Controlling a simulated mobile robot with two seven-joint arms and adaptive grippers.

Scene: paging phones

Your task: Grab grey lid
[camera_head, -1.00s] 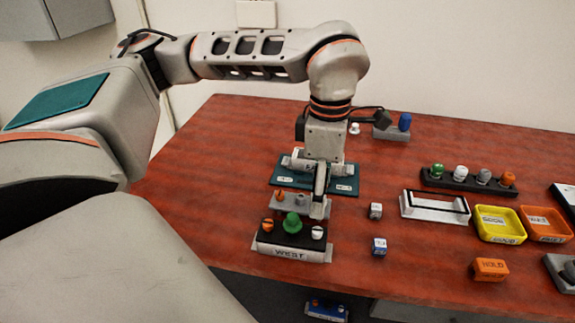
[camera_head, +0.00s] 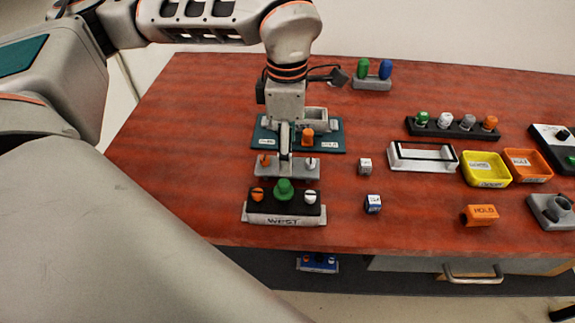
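A grey lid (camera_head: 467,122) sits in the black rack (camera_head: 453,129) at the right, between a white lid (camera_head: 445,120) and an orange lid (camera_head: 490,122). My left gripper (camera_head: 285,164) points down over the middle of a small grey stand (camera_head: 300,173), well to the left of the grey lid. The stand shows an orange piece (camera_head: 264,159) at left and a white piece (camera_head: 311,163) at right. The fingers are seen edge-on, so their opening and anything between them are unclear. My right gripper is out of view.
The black WEST block (camera_head: 285,218) with a green knob stands in front of the stand. Two small cubes, one (camera_head: 365,166) behind the other (camera_head: 373,203), a white frame (camera_head: 422,166) and yellow (camera_head: 485,169) and orange (camera_head: 528,165) trays lie to the right. Table between gripper and rack is mostly open.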

